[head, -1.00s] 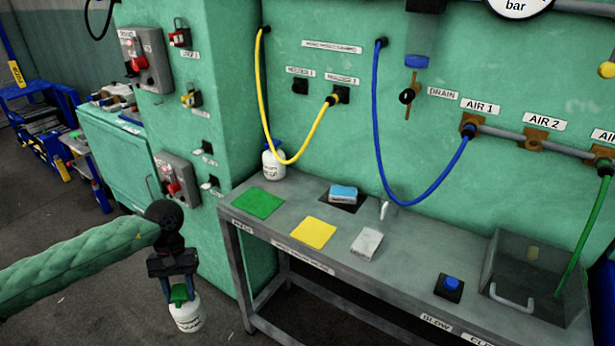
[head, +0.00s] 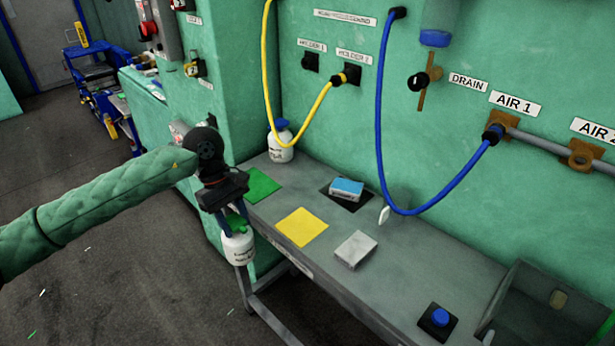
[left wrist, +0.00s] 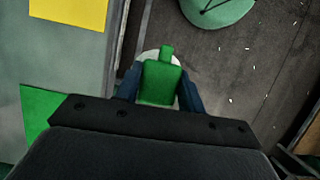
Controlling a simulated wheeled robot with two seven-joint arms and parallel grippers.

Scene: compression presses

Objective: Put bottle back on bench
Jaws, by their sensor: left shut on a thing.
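My left gripper (head: 233,215) is shut on the green top of a white bottle (head: 238,248). The bottle hangs upright beside the front edge of the grey bench (head: 400,262), near its left end, over the floor side. In the left wrist view the bottle's green top (left wrist: 162,82) sits between my two dark fingers, with a bit of white body behind it. A green square (head: 262,184) and a yellow square (head: 302,227) lie on the bench. A second white bottle with a blue top (head: 281,142) stands at the bench's back left. My right gripper is not in view.
A blue sponge-like block (head: 346,188) lies on a black square, and a grey-white block (head: 356,249) lies nearer the front. Yellow and blue hoses hang at the back wall. The green square is bare.

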